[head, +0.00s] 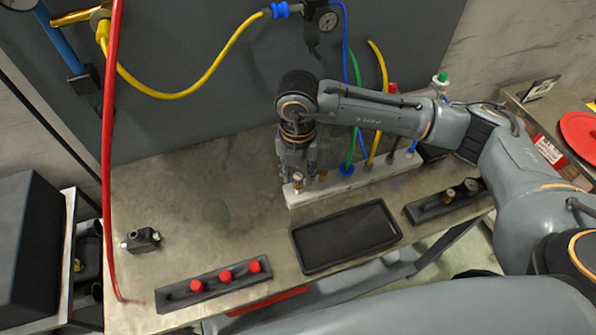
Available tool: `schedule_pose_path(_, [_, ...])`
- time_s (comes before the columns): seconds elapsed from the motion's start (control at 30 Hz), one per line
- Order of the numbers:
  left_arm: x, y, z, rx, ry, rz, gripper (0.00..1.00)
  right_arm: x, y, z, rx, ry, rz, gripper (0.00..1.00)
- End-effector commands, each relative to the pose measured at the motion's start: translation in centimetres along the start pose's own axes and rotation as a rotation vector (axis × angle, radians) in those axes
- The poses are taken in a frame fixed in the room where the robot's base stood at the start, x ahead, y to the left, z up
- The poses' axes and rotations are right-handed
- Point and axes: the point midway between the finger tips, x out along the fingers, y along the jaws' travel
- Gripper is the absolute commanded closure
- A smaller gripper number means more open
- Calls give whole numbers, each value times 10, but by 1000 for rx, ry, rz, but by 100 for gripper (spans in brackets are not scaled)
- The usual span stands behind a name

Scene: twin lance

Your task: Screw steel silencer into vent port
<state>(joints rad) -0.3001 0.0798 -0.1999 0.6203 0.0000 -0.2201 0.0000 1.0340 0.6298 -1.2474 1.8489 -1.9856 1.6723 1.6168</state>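The pale manifold block (345,186) lies along the bench with tubes and fittings standing in its top. My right gripper (299,178) points down over the block's left end. A small brass-and-silver fitting, which may be the steel silencer (298,184), stands at the fingertips, over or in the left end port. The fingers are on either side of it, but I cannot tell whether they grip it. The port itself is hidden. Another small brass fitting (323,176) sits just right of the gripper. My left gripper is not in view.
A dark holder (425,212) with two round-topped pieces lies right. An empty black tray (345,238) lies in front of the block. A holder (180,300) with three red caps and a dark metal fitting (141,240) lie left. The bench's left middle is clear. A red hose hangs left.

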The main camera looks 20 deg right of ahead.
Motion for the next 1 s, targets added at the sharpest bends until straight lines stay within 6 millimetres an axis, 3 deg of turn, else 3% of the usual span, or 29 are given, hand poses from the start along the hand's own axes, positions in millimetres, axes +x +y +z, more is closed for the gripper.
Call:
schedule_pose_path(0.17, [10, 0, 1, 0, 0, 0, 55, 4, 0, 1, -72, -2, 1, 65])
schedule_pose_path(0.8, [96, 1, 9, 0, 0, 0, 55, 6, 0, 0, -1045, -4, 0, 65])
schedule_pose_path(1.0, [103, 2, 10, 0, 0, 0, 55, 1, 0, 0, -1198, -1, -1, 65])
